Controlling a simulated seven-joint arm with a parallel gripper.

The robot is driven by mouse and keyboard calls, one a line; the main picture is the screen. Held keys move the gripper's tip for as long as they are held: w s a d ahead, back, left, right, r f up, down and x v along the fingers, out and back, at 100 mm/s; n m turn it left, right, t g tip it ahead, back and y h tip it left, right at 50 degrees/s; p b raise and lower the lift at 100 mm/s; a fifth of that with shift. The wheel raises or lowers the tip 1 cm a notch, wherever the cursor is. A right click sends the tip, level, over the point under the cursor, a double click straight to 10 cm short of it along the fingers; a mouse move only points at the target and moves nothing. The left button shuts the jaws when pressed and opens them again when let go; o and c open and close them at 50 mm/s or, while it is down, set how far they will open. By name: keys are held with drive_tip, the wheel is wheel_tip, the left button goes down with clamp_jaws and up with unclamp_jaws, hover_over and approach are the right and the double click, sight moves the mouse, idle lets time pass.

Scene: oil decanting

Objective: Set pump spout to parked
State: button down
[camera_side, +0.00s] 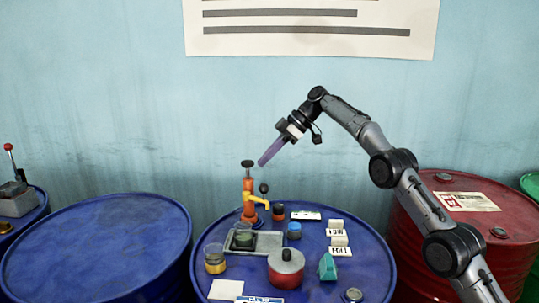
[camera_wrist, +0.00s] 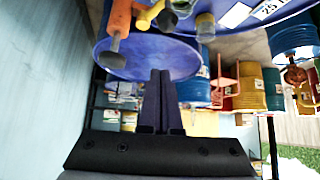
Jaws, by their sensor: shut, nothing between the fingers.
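The pump (camera_side: 248,205) stands upright on the blue drum, with an orange body and a dark knob on top. Its yellow spout (camera_side: 260,199) points right in the side view and turns down at its tip. My gripper (camera_side: 262,163) is shut and empty, in the air just above and slightly right of the pump's knob, apart from it. In the wrist view, the closed fingers (camera_wrist: 160,73) point over the drum. The orange pump (camera_wrist: 121,16) and the yellow spout (camera_wrist: 149,16) show at the top of that view, left of the fingertips.
A grey tray (camera_side: 269,246) holds a glass beaker (camera_side: 243,236); another beaker of amber liquid (camera_side: 215,261) stands left. A red pot (camera_side: 286,268), a teal object (camera_side: 327,266), a blue jar (camera_side: 294,230) and white labels (camera_side: 338,251) crowd the drum top (camera_side: 365,251). Another blue drum (camera_side: 95,240) is bare.

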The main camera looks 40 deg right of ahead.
drive_tip(key=shift+v, duration=0.75)
